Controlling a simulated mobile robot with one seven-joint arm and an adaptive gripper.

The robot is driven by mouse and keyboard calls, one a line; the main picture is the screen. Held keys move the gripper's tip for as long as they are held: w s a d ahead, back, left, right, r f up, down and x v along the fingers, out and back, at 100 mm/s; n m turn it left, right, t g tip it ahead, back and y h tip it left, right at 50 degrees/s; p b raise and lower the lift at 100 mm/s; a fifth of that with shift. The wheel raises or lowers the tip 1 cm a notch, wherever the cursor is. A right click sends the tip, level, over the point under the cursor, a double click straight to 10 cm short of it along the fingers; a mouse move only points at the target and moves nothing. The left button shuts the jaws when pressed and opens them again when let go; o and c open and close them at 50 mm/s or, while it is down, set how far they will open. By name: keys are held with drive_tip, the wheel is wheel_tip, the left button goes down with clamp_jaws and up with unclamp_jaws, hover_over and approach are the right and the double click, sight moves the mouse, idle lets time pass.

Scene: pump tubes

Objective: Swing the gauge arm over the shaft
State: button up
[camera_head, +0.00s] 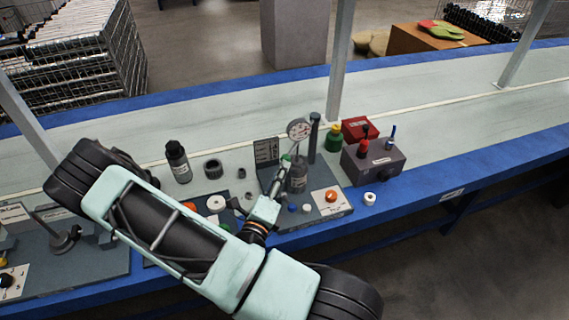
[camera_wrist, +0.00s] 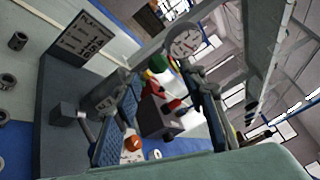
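The gauge, a round white dial (camera_head: 299,129), sits high beside a dark upright post (camera_head: 314,138) on the grey fixture. It also shows in the wrist view (camera_wrist: 185,42), close to the tip of one finger; I cannot tell whether they touch. A dark grey cylinder (camera_head: 298,177), seemingly the shaft, stands upright below the dial and shows partly behind the other finger in the wrist view (camera_wrist: 112,90). My gripper (camera_head: 287,172) is beside this cylinder. Its two blue-padded fingers (camera_wrist: 165,108) are well apart, with nothing visibly held between them. The gauge arm is largely hidden.
A grey box with red and blue knobs (camera_head: 373,162) stands right of the fixture. An orange knob (camera_head: 331,195) is on the fixture's front plate.

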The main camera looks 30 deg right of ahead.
drive_tip(key=shift+v, duration=2.7)
